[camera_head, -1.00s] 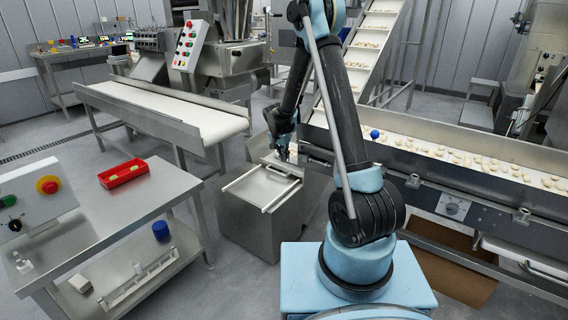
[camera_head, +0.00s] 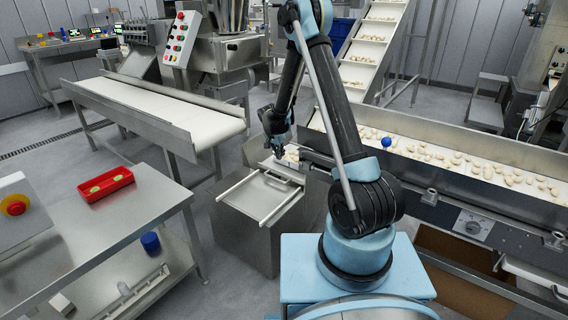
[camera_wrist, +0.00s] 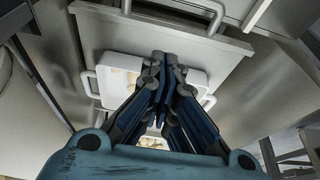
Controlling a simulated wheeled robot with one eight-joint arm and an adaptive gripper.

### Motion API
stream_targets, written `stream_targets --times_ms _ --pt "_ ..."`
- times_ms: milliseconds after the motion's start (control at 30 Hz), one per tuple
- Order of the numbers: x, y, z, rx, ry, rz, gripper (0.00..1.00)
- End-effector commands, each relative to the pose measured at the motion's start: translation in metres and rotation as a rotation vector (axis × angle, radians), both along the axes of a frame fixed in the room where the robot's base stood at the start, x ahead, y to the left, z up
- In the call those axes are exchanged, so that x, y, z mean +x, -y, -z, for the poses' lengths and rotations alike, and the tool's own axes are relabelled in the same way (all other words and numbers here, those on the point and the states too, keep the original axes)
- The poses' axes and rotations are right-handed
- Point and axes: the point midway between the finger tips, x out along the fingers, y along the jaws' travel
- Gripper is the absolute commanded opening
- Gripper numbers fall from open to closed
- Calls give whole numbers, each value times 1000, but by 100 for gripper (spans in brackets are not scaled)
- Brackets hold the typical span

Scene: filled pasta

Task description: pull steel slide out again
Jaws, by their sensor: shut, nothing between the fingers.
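The steel slide (camera_head: 258,195) is a flat plate with a bar handle (camera_head: 277,180), lying between two pale rails on a steel cabinet. In the wrist view the slide (camera_wrist: 110,22) and its handle (camera_wrist: 178,22) are at the top, beyond my fingertips. My gripper (camera_head: 281,155) is just past the handle end of the slide in the head view. The wrist view shows my gripper (camera_wrist: 163,58) with its fingers together and empty, apart from the handle in the picture. A white tray (camera_wrist: 115,72) with pale pieces and side handles lies behind the fingers, partly hidden.
The conveyor trough (camera_head: 470,185) with pasta and a blue ball (camera_head: 387,142) is at the right. A white belt (camera_head: 165,105) stands at the back left. A steel table (camera_head: 135,215) with a red tray (camera_head: 105,185) is at the left. Floor shows between table and cabinet.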

Motion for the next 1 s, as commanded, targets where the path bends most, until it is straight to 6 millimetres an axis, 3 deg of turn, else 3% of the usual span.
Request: stream_targets --times_ms 267,700,1000 --pt "4 4 13 0 0 1 0" --pt "20 16 70 1 0 2 0" --pt "26 20 92 0 0 1 0"
